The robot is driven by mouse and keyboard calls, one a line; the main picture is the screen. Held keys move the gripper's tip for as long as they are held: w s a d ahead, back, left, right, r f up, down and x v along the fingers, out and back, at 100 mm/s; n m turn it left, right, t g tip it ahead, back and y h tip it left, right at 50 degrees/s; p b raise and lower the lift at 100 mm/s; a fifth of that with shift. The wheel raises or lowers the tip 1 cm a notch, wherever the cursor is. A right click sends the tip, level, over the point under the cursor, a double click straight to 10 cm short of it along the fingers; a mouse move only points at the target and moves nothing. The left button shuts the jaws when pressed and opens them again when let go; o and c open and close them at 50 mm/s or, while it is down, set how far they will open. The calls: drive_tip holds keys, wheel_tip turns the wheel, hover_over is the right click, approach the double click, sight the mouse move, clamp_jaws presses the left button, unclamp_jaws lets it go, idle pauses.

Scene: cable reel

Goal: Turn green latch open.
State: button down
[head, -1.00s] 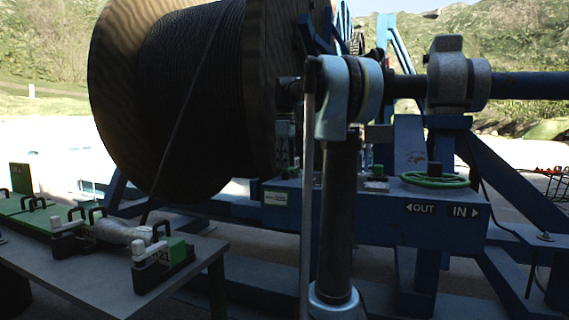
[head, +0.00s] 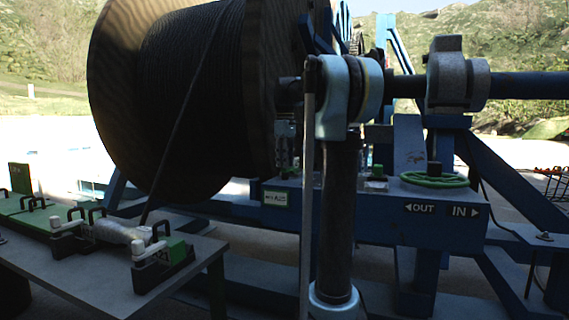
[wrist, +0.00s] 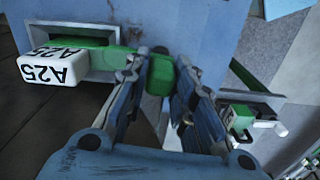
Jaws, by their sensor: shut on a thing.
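In the wrist view, the green latch (wrist: 160,76) is a short green block between the tips of my gripper (wrist: 158,78). The gripper is shut on it, with one finger on each side. A green bar (wrist: 88,54) runs left from near the latch to a white block marked A25 (wrist: 50,68), at a recessed opening in a blue-grey panel. The gripper's fingertips and latch cannot be made out in the head view, where my arm stands in front of the blue frame.
A large cable reel (head: 190,100) stands behind my arm. A blue frame (head: 390,222) carries a green handwheel (head: 435,180) and an OUT/IN label. A low table (head: 90,268) at left holds green-and-white parts. In the wrist view, another green-and-white fitting (wrist: 240,122) lies right of the fingers.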

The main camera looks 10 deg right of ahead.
drive_tip(key=m, duration=0.4)
drive_tip(key=shift+w, duration=0.1)
drive_tip(key=m, duration=0.4)
drive_tip(key=shift+m, duration=0.4)
drive_tip(key=m, duration=0.4)
drive_tip(key=shift+m, duration=1.8)
drive_tip(key=c, duration=1.4)
unclamp_jaws()
drive_tip(key=shift+o, duration=0.2)
drive_tip(key=shift+r, duration=0.1)
